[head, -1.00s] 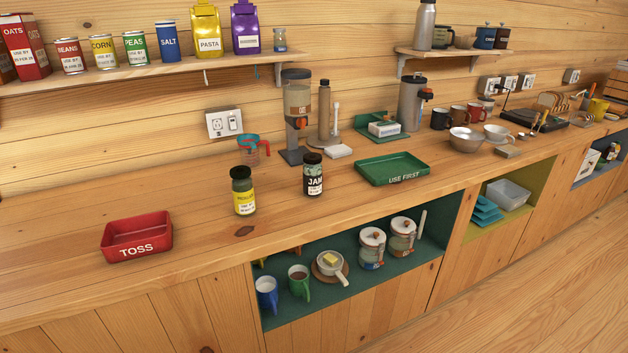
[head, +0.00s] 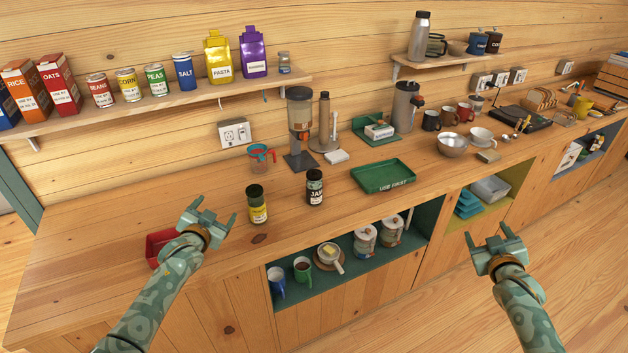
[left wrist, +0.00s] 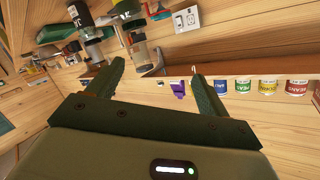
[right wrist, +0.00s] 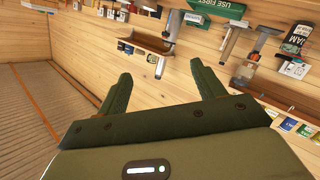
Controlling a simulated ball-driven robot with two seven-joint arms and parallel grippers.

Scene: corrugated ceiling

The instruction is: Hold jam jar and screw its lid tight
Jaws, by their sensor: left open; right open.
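The jam jar (head: 315,190) stands upright on the wooden counter, left of the green tray. Its dark lid (head: 314,175) sits on top; I cannot tell how tight it is. The jar also shows at the right edge of the right wrist view (right wrist: 297,40). My right gripper (head: 486,236) is open and empty, in front of the counter and well to the right of the jar.
A yellow-labelled jar (head: 258,206) stands just left of the jam jar. A red bin (head: 160,246) is partly hidden by my left arm.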

